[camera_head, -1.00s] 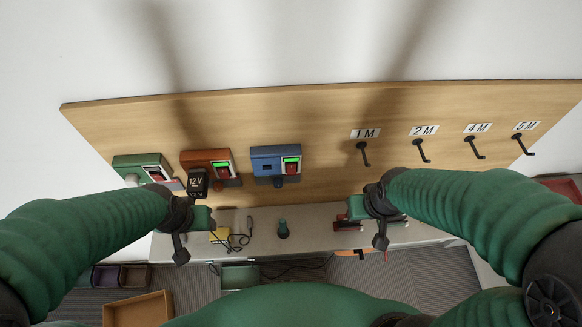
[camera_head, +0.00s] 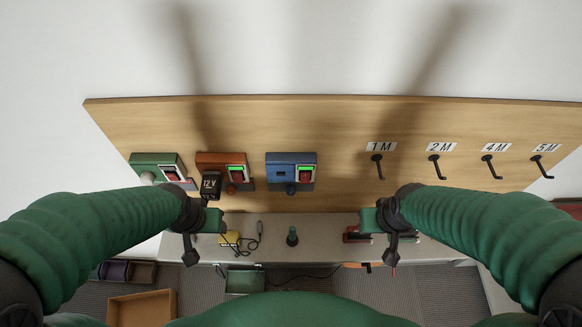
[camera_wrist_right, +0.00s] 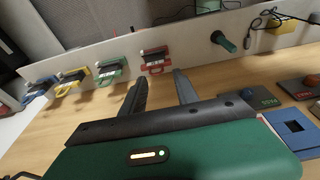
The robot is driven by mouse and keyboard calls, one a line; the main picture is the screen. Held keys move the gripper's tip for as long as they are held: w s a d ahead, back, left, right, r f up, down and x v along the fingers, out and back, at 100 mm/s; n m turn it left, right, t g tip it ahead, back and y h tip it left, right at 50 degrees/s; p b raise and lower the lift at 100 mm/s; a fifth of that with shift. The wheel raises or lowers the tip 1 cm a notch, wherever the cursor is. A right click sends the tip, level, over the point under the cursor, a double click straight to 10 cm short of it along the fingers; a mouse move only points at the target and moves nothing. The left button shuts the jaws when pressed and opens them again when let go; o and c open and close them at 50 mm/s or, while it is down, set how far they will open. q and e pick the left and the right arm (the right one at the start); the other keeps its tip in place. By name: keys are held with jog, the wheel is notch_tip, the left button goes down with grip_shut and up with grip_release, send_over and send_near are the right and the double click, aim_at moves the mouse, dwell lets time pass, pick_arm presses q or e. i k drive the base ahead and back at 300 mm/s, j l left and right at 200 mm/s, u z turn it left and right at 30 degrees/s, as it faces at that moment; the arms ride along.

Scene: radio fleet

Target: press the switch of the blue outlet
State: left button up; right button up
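The blue outlet (camera_head: 281,160) is mounted on the wooden board, right of the orange outlet. Its red switch (camera_head: 306,176) is on the right side, below a lit green indicator (camera_head: 306,167). Part of the blue outlet also shows at the right of the right wrist view (camera_wrist_right: 292,130). My right gripper (camera_wrist_right: 160,92) has two dark fingers spread apart with nothing between them; in the head view it hangs below and right of the outlet, apart from it. My left gripper (camera_head: 190,252) hangs below the orange outlet; its finger gap is not clear.
The orange outlet (camera_head: 211,160) holds a black 12V adapter (camera_head: 210,186). A green outlet (camera_head: 150,160) is further left. Hooks labelled 1M (camera_head: 377,168) to 5M are on the right. A shelf (camera_head: 320,245) below carries radios, a yellow device (camera_head: 230,238) and a dark green object (camera_head: 292,237).

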aim_at(304, 176)
jog(key=k+j, duration=0.75)
jog(key=i+j+z, duration=0.05)
jog(key=j, duration=0.05)
